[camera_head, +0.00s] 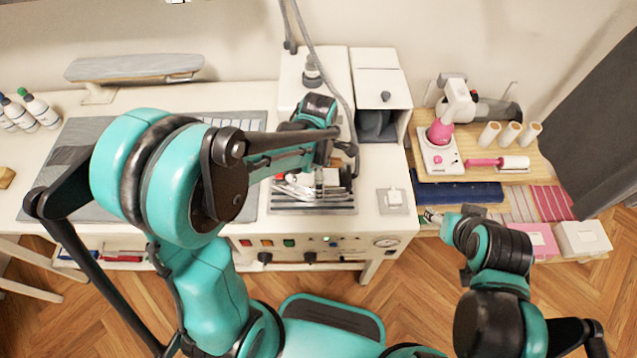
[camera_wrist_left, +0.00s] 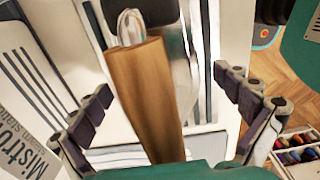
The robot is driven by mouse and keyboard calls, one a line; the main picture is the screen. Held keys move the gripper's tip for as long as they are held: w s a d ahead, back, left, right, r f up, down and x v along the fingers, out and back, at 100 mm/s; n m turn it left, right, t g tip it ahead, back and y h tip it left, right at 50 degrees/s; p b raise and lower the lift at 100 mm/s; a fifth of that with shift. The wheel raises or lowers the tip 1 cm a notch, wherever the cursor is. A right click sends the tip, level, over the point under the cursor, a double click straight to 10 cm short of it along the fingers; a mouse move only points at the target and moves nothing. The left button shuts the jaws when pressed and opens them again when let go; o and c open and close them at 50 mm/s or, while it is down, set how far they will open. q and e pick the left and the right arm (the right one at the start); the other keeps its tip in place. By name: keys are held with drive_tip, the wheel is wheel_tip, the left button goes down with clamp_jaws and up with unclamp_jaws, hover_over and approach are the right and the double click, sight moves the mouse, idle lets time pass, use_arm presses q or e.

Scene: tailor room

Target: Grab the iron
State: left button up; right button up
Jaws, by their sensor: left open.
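The iron (camera_head: 297,189) rests on its ribbed stand on the work table in the head view, partly covered by my left wrist. In the left wrist view the wooden handle of the iron (camera_wrist_left: 148,95) runs lengthwise between the fingers, with its shiny metal part behind it. My left gripper (camera_wrist_left: 166,88) is open, one finger on each side of the handle, with gaps showing on both sides. My right gripper (camera_head: 432,215) is off to the right, by the front edge of the side table; its fingers are too small to read.
A steam station (camera_head: 380,70) stands behind the iron, with a hose hanging near my left wrist. The side table holds a pink-and-white machine (camera_head: 440,150) and spools. A sleeve board (camera_head: 134,67) stands at the back left.

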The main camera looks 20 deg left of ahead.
use_arm(q)
drive_tip(key=shift+f, duration=0.4)
drive_tip(key=shift+s+r, duration=0.1)
drive_tip(key=shift+s, duration=0.15)
drive_tip(key=c, duration=2.1)
